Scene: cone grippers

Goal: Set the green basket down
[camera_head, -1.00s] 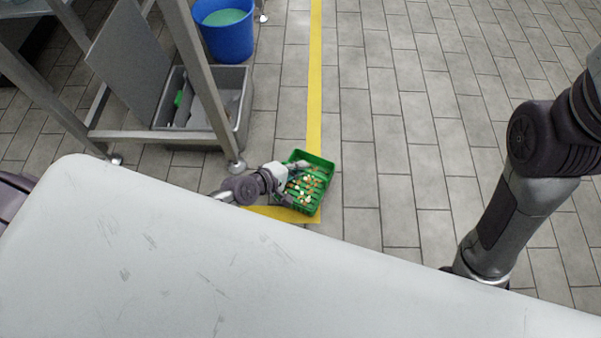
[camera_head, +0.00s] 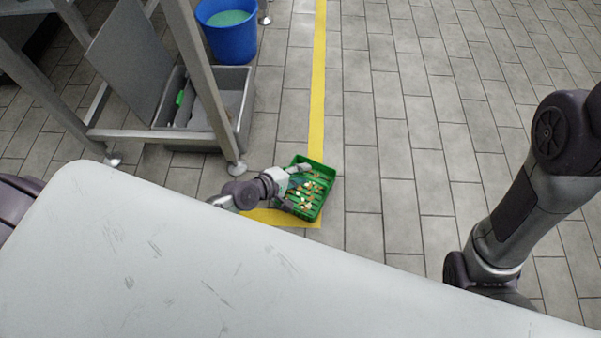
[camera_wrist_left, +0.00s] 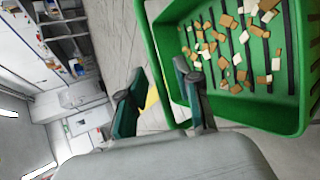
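The green basket (camera_head: 328,181) is at floor level beyond the table edge, by the corner of the yellow floor line. It appears level and holds several small tan and white pieces. It fills the right of the left wrist view (camera_wrist_left: 278,119). My left gripper (camera_head: 296,186) is at the basket's left side. In the left wrist view its two dark green fingers (camera_wrist_left: 158,86) are spread apart, with floor visible between them. One finger overlaps the basket's near corner and the other is clear of it. Whether a finger touches the basket I cannot tell. My right gripper is not in view.
A large pale table (camera_head: 180,255) fills the foreground. At left stand a metal frame (camera_head: 205,90), a grey bin (camera_head: 236,100) and a blue bucket (camera_head: 230,42). A yellow line (camera_head: 318,90) marks the tiled floor. The floor right of the basket is clear.

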